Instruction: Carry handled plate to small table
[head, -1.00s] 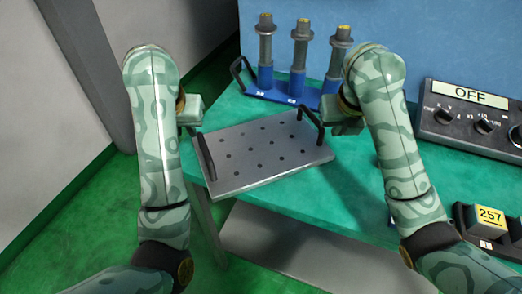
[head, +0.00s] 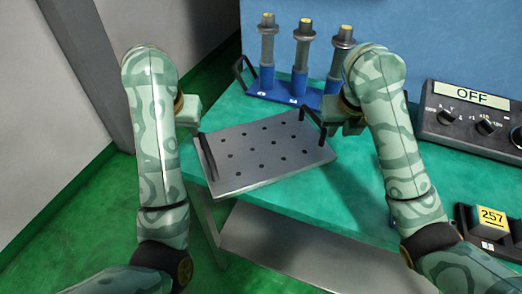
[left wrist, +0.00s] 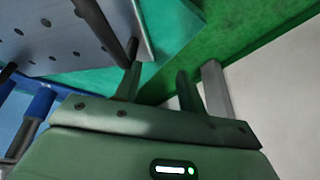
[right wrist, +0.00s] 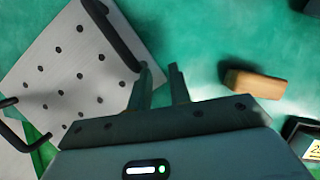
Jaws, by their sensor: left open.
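The handled plate (head: 262,172) is a grey metal slab with several round holes and a dark bar handle at each end. It lies flat on the green bench's left end, its near edge by the bench's front edge. My left gripper (head: 193,120) is at the left handle (head: 207,156); the left wrist view shows its open jaws (left wrist: 158,82) with the handle beside one fingertip, not between them. My right gripper (head: 344,126) is at the right handle (head: 311,120); in the right wrist view its fingers (right wrist: 163,75) stand apart, empty, the handle beside one finger. I cannot single out a small table.
A blue rack (head: 290,95) with three upright grey cylinders stands behind the plate. A control box reading OFF (head: 472,98) and a holder with a yellow 257 label (head: 491,217) are right. A brown block (right wrist: 254,84) lies near my right gripper. A grey shelf (head: 300,245) is below.

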